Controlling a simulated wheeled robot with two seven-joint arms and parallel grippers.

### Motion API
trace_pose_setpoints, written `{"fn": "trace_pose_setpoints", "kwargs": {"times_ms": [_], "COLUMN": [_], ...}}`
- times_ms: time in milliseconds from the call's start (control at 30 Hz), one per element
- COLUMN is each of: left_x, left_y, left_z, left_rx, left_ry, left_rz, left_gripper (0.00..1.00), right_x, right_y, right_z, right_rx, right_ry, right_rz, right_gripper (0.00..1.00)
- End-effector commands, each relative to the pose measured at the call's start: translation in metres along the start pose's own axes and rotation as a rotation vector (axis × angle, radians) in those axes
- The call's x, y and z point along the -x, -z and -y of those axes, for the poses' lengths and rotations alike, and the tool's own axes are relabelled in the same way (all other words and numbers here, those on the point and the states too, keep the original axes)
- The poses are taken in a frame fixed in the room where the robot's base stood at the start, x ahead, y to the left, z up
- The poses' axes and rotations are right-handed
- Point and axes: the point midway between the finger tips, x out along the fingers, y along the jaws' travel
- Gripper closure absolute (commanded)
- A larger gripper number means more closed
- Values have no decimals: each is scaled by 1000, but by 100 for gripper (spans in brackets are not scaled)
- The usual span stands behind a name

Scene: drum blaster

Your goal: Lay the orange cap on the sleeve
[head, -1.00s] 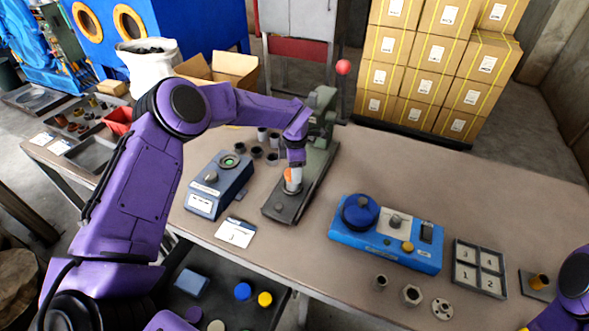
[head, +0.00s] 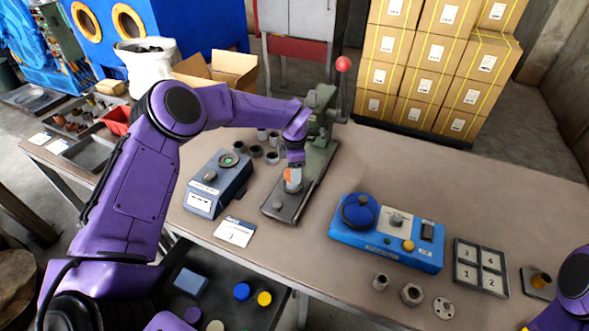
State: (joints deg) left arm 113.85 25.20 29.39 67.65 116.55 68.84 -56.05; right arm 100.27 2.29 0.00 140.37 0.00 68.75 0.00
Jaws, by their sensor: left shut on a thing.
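My left gripper (head: 294,167) points down over the grey-green press (head: 318,150) and is shut on the orange cap (head: 292,175). The cap shows as a small orange patch at the fingertips. A grey cylinder, seemingly the sleeve (head: 292,186), stands on the press base just below the cap. Cap and sleeve look very close; I cannot tell whether they touch. My right arm shows at the lower right edge; its fingertips are out of view.
A blue-grey device (head: 217,185) stands left of the press, with several dark cylinders (head: 257,152) behind it. A blue fixture (head: 387,233) and a numbered tray (head: 480,267) are on the right. The press lever has a red knob (head: 343,64). The table's right rear is clear.

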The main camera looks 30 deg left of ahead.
Motion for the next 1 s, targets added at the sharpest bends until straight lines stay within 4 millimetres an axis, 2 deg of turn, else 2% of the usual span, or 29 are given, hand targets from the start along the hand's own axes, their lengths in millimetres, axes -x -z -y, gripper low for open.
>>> {"fn": "trace_pose_setpoints", "kwargs": {"times_ms": [233,267,333,367,567,600,633,867,1000], "left_x": [0,0,0,0,0,0,0,1,9], "left_y": [0,0,0,0,0,0,0,0,0], "left_z": [0,0,0,0,0,0,0,0,0], "left_rx": [0,0,0,0,0,0,-1,-1,0], "left_ry": [-1,-1,-1,-1,-1,-1,-1,-1,-1], "left_rz": [0,0,0,0,0,0,0,0,1], "left_gripper": [75,44,21,18,18,5,0,0,0], "right_x": [0,0,0,0,0,0,0,1,6], "right_y": [0,0,0,0,0,0,0,0,2], "right_z": [0,0,0,0,0,0,0,0,0], "right_rx": [0,0,0,0,0,0,0,0,0], "right_ry": [0,0,0,0,0,0,0,0,0], "right_rz": [0,0,0,0,0,0,0,0,0], "right_gripper": [57,57,57,57,57,57,57,57,57]}}
